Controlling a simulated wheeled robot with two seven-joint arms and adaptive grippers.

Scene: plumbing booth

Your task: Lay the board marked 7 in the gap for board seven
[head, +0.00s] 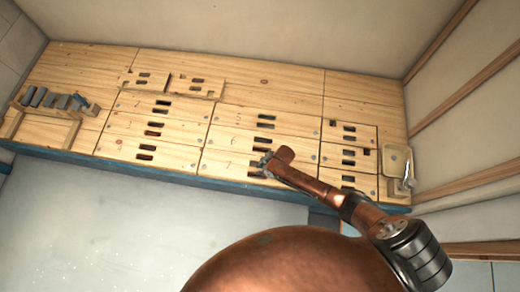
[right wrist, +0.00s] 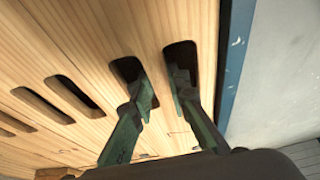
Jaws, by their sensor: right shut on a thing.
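The board marked 7 (head: 225,164) is a pale wooden board with two dark slots. It lies in the front row of the middle column, in line with its neighbours. I cannot tell whether it sits fully flush. My right gripper (head: 264,166) is over its slots. In the right wrist view my right gripper (right wrist: 161,92) has its two fingers in the two slots of the board (right wrist: 85,40), shut on the bar between them. The gripper and arm hide part of the board's right side. My left gripper is not in view.
Other slotted boards lie behind and on both sides. Two loose-looking boards (head: 196,87) rest on top at the back left. A wooden tray frame (head: 45,130) and grey blocks (head: 50,98) are at far left, a pale box (head: 397,160) at far right. A blue edge (head: 150,175) runs along the front.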

